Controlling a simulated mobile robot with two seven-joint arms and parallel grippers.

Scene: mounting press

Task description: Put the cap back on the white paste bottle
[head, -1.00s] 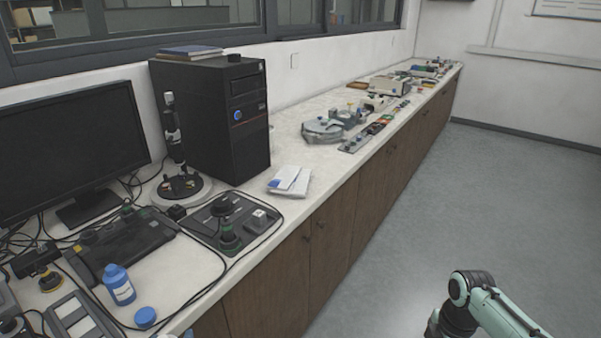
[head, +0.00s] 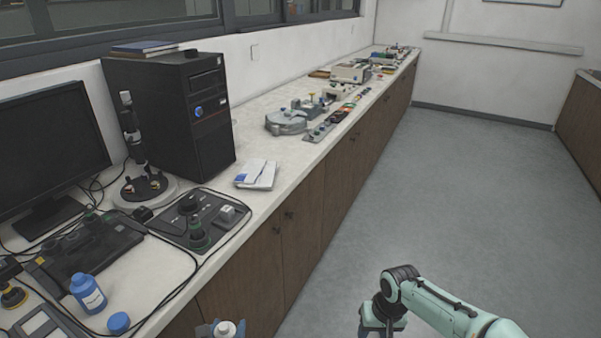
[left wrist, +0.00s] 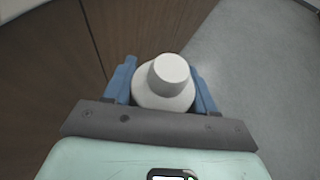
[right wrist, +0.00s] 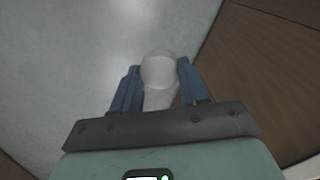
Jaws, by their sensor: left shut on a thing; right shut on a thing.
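The white paste bottle (left wrist: 164,92) is between the blue fingers of my left gripper (left wrist: 163,90), which is shut on it. Its narrower top points toward the camera. In the head view the bottle's top (head: 226,328) and the fingers just show at the bottom edge, in front of the bench. My right gripper (right wrist: 157,88) is shut on a pale, round-ended piece, which looks like the cap (right wrist: 158,71); its far part is in shade and its full shape is unclear. Bottle and cap are apart, in separate grippers.
A blue bottle (head: 88,293) and a loose blue cap (head: 119,323) stand near the bench's front edge. A black control panel (head: 197,219), cables and a computer tower (head: 180,115) are behind. The floor (head: 460,200) to the right is clear.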

